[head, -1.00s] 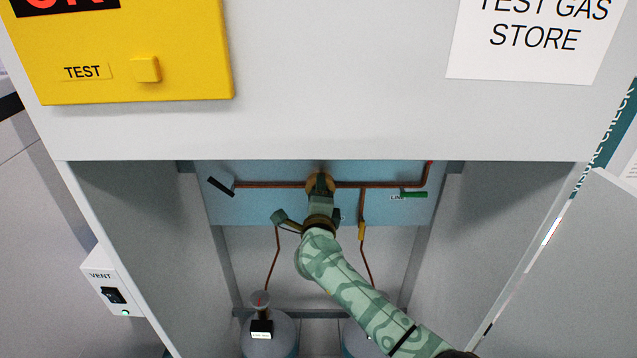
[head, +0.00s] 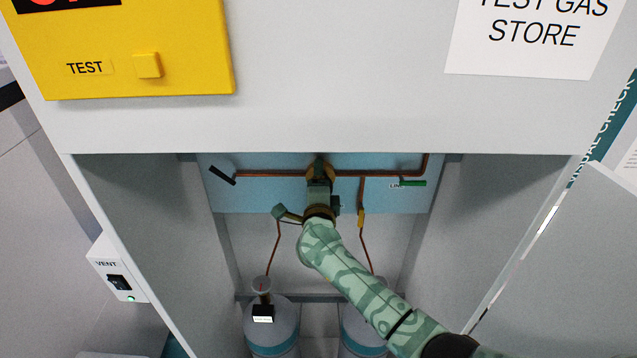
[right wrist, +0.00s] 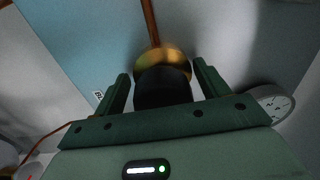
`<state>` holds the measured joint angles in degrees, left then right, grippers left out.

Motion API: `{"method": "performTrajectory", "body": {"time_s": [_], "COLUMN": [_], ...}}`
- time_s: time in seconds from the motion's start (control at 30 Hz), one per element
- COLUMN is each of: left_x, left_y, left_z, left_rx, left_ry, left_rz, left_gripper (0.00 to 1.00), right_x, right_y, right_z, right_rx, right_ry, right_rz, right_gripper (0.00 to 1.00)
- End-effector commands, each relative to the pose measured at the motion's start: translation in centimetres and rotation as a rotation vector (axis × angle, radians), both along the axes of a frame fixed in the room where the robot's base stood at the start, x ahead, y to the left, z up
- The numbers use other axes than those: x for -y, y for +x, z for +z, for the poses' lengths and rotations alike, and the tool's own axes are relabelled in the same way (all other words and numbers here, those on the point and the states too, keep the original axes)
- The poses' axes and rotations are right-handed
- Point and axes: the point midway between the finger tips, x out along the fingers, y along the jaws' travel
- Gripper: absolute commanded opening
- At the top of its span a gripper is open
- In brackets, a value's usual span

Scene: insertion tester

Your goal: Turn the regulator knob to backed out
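The regulator knob (right wrist: 163,88) is a black cylinder in front of a round brass body (right wrist: 165,60); it shows in the right wrist view. My right gripper (right wrist: 163,72) has one green finger on each side of the knob, with narrow gaps seeming to show between fingers and knob, so it looks open around it. In the head view my right gripper (head: 319,172) is at the pale blue panel (head: 262,195) and hides the knob; only brass shows beside it. The knob's turn position cannot be read. My left gripper is in neither view.
A copper pipe (head: 385,173) runs along the panel, with a black lever (head: 222,175) and a green lever (head: 412,183). A round gauge (right wrist: 270,103) is beside the gripper. Two gas bottles (head: 270,330) stand below. Cabinet side walls (head: 135,215) bound the recess.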

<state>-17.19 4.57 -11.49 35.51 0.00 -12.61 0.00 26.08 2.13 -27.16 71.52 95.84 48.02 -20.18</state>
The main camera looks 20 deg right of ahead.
Motion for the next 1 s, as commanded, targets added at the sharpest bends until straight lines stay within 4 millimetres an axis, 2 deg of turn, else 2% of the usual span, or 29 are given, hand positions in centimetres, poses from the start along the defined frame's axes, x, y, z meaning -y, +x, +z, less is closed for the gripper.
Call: {"method": "performTrajectory", "body": {"time_s": [0.27, 0.37, 0.47, 0.8, 1.0], "left_x": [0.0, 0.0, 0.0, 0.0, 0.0], "left_y": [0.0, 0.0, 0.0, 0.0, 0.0], "left_z": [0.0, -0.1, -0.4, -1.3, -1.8], "left_rx": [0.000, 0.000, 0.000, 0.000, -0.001], "left_ry": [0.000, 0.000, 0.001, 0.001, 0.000], "left_rz": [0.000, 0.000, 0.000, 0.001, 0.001], "left_gripper": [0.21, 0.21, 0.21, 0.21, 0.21], "right_x": [-0.1, -0.3, -0.8, -3.2, -4.2], "right_y": [-0.1, -0.7, -2.3, -11.1, -14.5], "right_z": [0.1, 0.0, -0.1, -0.2, -0.1], "right_rx": [0.003, 0.004, 0.002, 0.000, 0.000], "right_ry": [0.002, 0.005, 0.007, 0.005, 0.004], "right_rz": [0.001, 0.002, 0.002, 0.001, 0.001], "right_gripper": [0.73, 0.73, 0.73, 0.73, 0.73]}}
